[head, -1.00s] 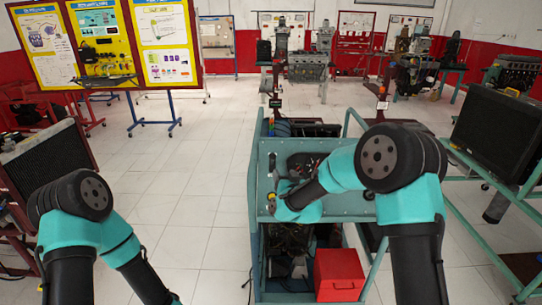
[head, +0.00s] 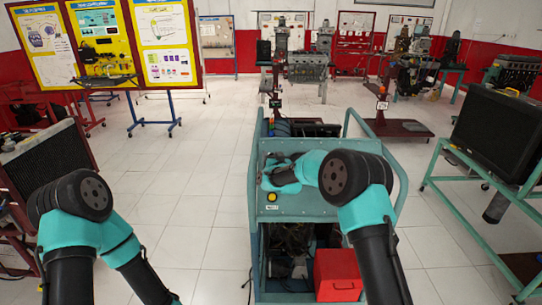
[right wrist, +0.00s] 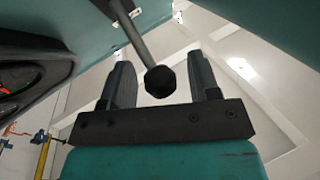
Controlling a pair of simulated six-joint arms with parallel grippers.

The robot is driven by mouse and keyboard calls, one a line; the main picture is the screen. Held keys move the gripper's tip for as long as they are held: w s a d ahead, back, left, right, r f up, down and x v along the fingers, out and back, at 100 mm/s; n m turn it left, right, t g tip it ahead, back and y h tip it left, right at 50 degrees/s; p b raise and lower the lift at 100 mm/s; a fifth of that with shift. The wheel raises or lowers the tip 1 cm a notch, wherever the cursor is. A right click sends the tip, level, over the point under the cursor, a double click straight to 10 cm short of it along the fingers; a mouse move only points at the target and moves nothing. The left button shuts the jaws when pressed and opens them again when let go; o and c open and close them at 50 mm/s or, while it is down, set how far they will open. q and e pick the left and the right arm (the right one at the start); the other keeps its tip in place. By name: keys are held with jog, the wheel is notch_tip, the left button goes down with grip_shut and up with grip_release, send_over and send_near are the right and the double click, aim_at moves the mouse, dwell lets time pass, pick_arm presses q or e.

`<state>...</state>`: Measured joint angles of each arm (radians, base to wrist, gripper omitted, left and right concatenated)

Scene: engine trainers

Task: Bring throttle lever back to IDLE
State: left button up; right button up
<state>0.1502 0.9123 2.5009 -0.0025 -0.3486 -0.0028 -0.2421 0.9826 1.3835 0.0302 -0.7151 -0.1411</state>
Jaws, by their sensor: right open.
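The throttle lever shows in the right wrist view as a thin metal rod with a dark faceted knob (right wrist: 159,81). The rod slants down from the top of that view. My right gripper (right wrist: 162,78) is open, with one finger on each side of the knob and visible gaps between. In the head view my right gripper (head: 271,167) is over the left part of the teal engine trainer's panel (head: 310,207). The lever cannot be made out there, and any IDLE marking is not readable. My left arm is at the lower left; its gripper is out of frame.
A round yellow-rimmed button (head: 272,197) sits on the panel's front left. Teal side rails (head: 398,170) flank the trainer. A red box (head: 338,275) is on its lower shelf. A dark radiator-like unit on a teal stand (head: 505,130) stands right. The tiled floor left of the trainer is clear.

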jog(key=shift+x, duration=0.9)
jog(key=shift+c, duration=0.3)
grip_shut()
